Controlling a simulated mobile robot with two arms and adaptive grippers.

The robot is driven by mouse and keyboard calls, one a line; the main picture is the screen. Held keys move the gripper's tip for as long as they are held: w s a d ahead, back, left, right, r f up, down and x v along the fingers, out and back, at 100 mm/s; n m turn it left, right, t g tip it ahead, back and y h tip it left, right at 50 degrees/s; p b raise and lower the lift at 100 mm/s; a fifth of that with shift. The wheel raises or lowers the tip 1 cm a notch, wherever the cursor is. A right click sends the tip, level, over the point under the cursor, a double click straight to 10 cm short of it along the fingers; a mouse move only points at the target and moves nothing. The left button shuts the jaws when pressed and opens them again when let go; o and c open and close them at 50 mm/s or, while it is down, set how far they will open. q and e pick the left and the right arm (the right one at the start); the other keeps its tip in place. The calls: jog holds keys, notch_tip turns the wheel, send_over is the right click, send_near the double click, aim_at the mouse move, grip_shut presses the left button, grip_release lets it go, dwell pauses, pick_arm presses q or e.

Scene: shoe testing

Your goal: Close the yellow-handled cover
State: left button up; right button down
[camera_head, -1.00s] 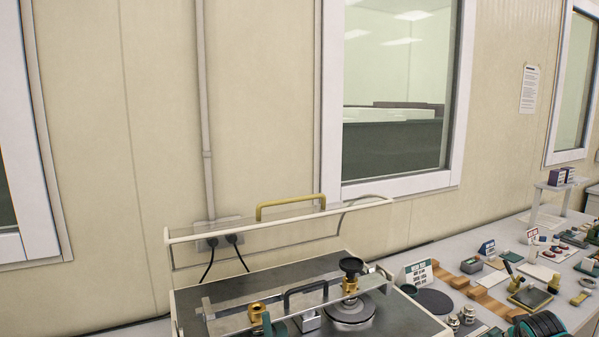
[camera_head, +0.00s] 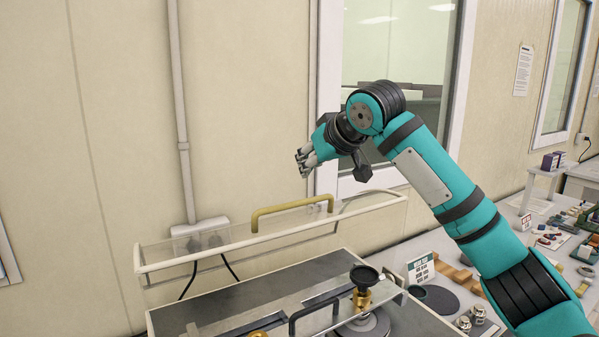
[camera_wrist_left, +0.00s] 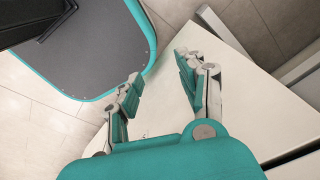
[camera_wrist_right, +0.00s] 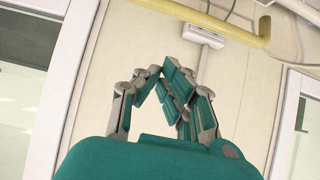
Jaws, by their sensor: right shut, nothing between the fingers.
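The cover (camera_head: 232,238) is a clear panel with a white rim, standing raised at the back of the grey test machine. Its yellow handle (camera_head: 290,207) runs along the top edge. The handle also shows at the top of the right wrist view (camera_wrist_right: 205,17). My right gripper (camera_head: 303,161) is shut and empty, above the handle and apart from it, in front of the wall. Its fingers meet in the right wrist view (camera_wrist_right: 161,75). My left gripper (camera_wrist_left: 158,72) is open and empty; it is outside the head view.
The machine's top (camera_head: 250,298) carries a black handle (camera_head: 313,309) and a black knob (camera_head: 364,276) on a brass fitting. A small sign (camera_head: 421,268) and metal weights (camera_head: 470,318) stand to its right. The wall and window are close behind. The left wrist view shows floor and a pale surface.

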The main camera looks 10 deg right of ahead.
aim_at(304, 217)
jog(key=shift+w+f+p, duration=0.1)
jog(key=shift+w+p, duration=0.2)
jog(key=shift+p, duration=0.05)
jog(key=shift+a+f+p, duration=0.15)
jog(key=shift+f+p, duration=0.15)
jog(key=shift+p, duration=0.65)
jog(key=p+x, duration=0.2)
jog(key=x, duration=0.3)
jog(key=shift+w+a, duration=0.1)
jog(key=shift+w, duration=0.1)
jog(key=shift+f, duration=0.4)
jog(key=s, duration=0.1)
jog(key=s+d+p, duration=0.1)
jog(key=shift+s+d+f, duration=0.1)
jog(key=shift+s+d, duration=0.15)
jog(key=shift+s, duration=0.1)
jog(key=shift+s+d+p, duration=0.15)
jog(key=shift+s+p, duration=0.2)
jog(key=shift+s+f, duration=0.15)
jog(key=shift+f, duration=0.2)
pick_arm(q)
notch_tip(304, 217, up, 7)
jog(key=s, duration=0.1)
jog(key=shift+s+d, duration=0.15)
jog(key=shift+s, duration=0.1)
